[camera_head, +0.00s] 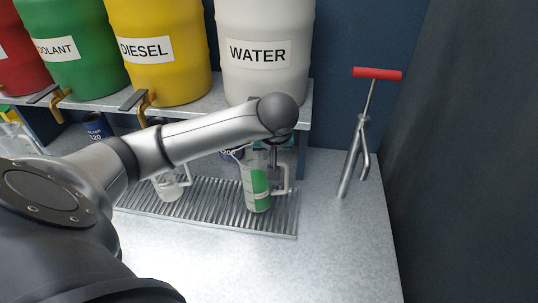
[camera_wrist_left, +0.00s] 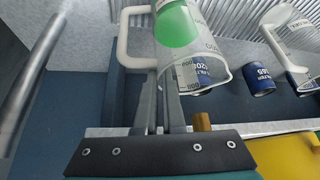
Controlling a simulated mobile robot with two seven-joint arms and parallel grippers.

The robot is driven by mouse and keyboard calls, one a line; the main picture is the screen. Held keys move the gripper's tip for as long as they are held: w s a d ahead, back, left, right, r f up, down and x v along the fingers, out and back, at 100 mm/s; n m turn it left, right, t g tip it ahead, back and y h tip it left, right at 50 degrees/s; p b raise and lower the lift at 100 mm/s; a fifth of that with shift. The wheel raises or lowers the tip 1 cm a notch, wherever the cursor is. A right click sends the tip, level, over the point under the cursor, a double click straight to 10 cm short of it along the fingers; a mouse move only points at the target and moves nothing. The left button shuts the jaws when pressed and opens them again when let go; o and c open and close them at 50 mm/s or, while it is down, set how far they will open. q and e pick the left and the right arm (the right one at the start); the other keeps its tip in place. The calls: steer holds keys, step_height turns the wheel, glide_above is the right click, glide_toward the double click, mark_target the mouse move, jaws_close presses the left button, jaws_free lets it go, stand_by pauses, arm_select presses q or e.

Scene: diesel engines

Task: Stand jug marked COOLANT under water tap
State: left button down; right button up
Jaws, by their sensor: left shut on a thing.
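A clear jug (camera_head: 257,188) with a green patch and a pale handle is upright at the right part of the ribbed drip tray (camera_head: 220,212); I cannot tell whether its base touches. No lettering on it is readable. A brass piece (camera_wrist_left: 202,122) shows in the left wrist view.
Another jug (camera_head: 170,186) stands on the tray to the left. Yellow DIESEL (camera_head: 170,75) and green (camera_head: 80,70) barrels share the shelf. Blue cans (camera_head: 97,126) stand below it. A red-handled tool (camera_head: 376,74) stands at right. The front bench is clear.

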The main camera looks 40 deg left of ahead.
arm_select(q)
steer(key=shift+f, duration=0.4)
steer(key=c, duration=1)
jaws_free()
steer(key=shift+s+f, duration=0.1)
steer(key=shift+d, duration=0.1)
steer(key=v, duration=1.2)
